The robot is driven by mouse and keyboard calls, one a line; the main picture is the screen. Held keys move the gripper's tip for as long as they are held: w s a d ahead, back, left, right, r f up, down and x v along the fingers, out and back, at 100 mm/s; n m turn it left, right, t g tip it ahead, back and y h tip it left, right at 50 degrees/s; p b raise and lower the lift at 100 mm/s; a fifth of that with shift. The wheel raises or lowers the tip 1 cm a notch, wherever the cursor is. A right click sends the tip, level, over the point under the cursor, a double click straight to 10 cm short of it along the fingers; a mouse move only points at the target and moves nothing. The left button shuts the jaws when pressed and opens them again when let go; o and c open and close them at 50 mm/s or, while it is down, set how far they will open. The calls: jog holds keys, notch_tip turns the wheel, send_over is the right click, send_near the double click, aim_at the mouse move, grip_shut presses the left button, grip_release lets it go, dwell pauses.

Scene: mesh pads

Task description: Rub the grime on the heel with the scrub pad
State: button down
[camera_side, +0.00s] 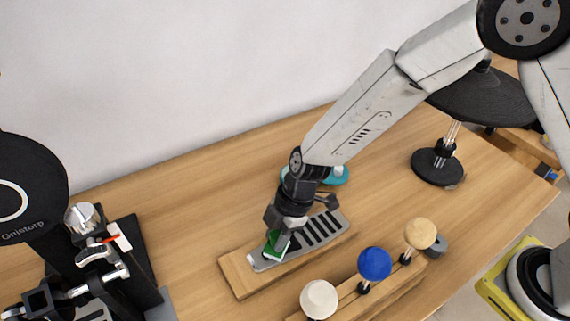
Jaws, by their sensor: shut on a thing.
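My gripper (283,223) points down and is shut on a green scrub pad (275,246). The pad is at the left end of a grey slotted piece (315,236), against it or just above; I cannot tell which. This piece lies flat on a wooden board (240,278). Its dark slots run across its right part, and its left end is plain. I cannot tell for sure which part is the heel. No grime shows clearly; the pad and gripper hide part of the left end.
A wooden rack with white (319,299), blue (374,263) and tan (420,233) round-topped pieces stands in front. A teal item (336,176) lies behind my gripper. A black round-based stand (437,167) is at right; black equipment (110,262) fills the left.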

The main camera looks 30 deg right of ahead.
jog(key=shift+d, duration=1.85)
jog(key=shift+a, duration=3.55)
jog(key=shift+a+r, duration=0.1)
jog(key=shift+a, duration=0.2)
notch_tip(320, 180, up, 8)
jog(key=shift+d, duration=0.15)
